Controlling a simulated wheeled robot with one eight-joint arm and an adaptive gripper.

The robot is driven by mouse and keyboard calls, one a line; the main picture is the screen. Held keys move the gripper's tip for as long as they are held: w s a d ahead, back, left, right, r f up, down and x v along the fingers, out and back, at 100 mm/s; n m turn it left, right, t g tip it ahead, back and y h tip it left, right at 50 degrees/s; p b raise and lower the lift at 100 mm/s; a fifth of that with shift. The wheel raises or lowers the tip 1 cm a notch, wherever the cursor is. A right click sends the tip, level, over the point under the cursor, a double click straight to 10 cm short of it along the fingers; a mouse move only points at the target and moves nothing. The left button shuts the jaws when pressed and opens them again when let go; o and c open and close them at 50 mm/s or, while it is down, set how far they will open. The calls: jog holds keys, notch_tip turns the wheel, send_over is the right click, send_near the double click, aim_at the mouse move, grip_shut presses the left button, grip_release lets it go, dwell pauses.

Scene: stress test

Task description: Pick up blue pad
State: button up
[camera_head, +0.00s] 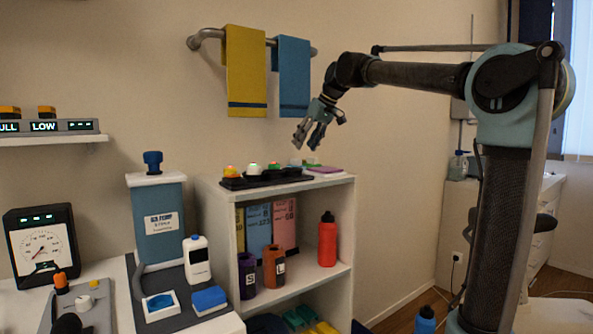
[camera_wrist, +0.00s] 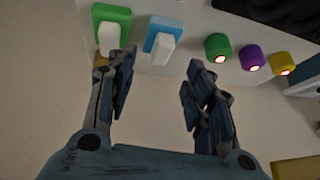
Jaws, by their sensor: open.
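Several things could be the blue pad. In the head view, a blue pad-like block (camera_head: 208,298) with a white underside lies on the left counter, beside a white square with a round blue top (camera_head: 160,302). In the wrist view, a light blue pad (camera_wrist: 153,28) with a white block on it lies on a white surface, beside a green pad (camera_wrist: 112,17) of like shape. My gripper (camera_head: 308,136) is open and empty, pointing down above the white shelf unit; its fingers (camera_wrist: 160,70) are spread below the light blue pad in the wrist view.
A black tray (camera_head: 262,179) with small coloured things stands on the shelf unit (camera_head: 342,200). Green, purple and yellow round pieces (camera_wrist: 251,57) line the edge in the wrist view. Towels (camera_head: 246,70) hang behind. A red bottle (camera_head: 327,240) stands on the shelf below.

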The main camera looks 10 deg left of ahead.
jog(key=shift+x, duration=3.75)
jog(key=shift+d+f, duration=0.1)
jog(key=shift+d, duration=0.05)
jog(key=c, duration=0.8)
jog(key=shift+s+d+r, duration=0.15)
jog(key=shift+d+r, duration=0.1)
jog(key=shift+r, duration=0.05)
jog(key=s+d+r, duration=0.1)
jog(key=d+r, duration=0.1)
jog(key=d, duration=0.2)
jog(key=s+d+r, duration=0.2)
jog(key=d+r, duration=0.1)
jog(key=d, duration=0.1)
jog(key=s+d+r, duration=0.2)
jog(key=d, duration=0.2)
jog(key=shift+s+d+r, duration=0.15)
jog(key=shift+d+r, duration=0.05)
